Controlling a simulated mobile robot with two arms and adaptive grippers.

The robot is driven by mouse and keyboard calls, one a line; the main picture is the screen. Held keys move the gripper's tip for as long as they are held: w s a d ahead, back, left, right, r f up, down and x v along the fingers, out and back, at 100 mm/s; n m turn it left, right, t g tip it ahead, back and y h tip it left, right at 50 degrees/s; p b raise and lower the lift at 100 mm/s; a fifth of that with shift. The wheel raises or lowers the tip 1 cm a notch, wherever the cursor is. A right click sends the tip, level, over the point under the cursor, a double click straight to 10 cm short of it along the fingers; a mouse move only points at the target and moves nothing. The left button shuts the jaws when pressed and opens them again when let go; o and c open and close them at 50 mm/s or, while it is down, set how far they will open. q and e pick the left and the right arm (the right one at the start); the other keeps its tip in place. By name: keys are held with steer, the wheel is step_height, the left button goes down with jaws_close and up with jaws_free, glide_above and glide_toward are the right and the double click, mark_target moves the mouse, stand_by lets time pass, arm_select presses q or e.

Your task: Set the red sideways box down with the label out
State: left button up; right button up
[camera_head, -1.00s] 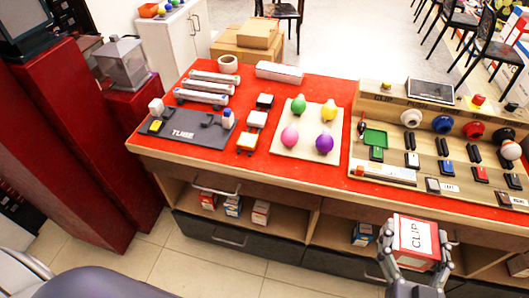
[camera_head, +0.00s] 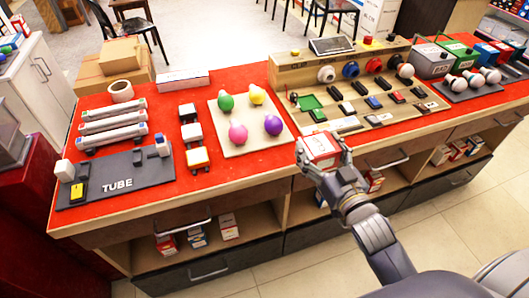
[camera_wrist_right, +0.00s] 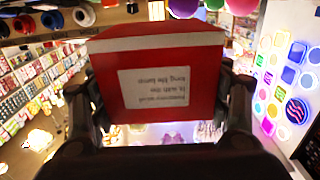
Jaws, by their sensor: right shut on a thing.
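My right gripper (camera_head: 322,160) is shut on a red box (camera_head: 319,147) with a white face. In the head view it overlaps the counter's front edge, just below the clip board; its height above the counter is hard to judge. In the right wrist view the red box (camera_wrist_right: 165,75) fills the middle between the fingers (camera_wrist_right: 160,110). A white label with small upside-down print shows on its near side there. In the shelf bay below, a red-and-white box (camera_head: 165,244), a blue-and-white box (camera_head: 197,237) and another white-and-red box (camera_head: 228,227) stand side by side. My left gripper is out of view.
The red counter (camera_head: 245,168) carries a grey TUBE board (camera_head: 115,180), a pale board with coloured bulbs (camera_head: 245,120) and a wooden clip board (camera_head: 350,90). More small boxes stand in the middle bay (camera_head: 374,181) and the right bay (camera_head: 457,150). Drawers with handles are below.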

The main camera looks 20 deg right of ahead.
steer(key=w+a, duration=0.6)
steer(key=a, duration=0.1)
steer(key=w+a+f+p, duration=0.1)
steer(key=w+a, duration=0.2)
steer(key=w, duration=0.1)
steer(key=shift+w+a+f, duration=0.1)
steer(key=shift+a, duration=0.2)
steer(key=shift+f, duration=1.8)
steer(key=shift+f, duration=0.15)
steer(key=o, duration=1.1)
steer(key=s+b, duration=0.1)
steer(key=s, duration=1.1)
steer(key=shift+d, duration=0.2)
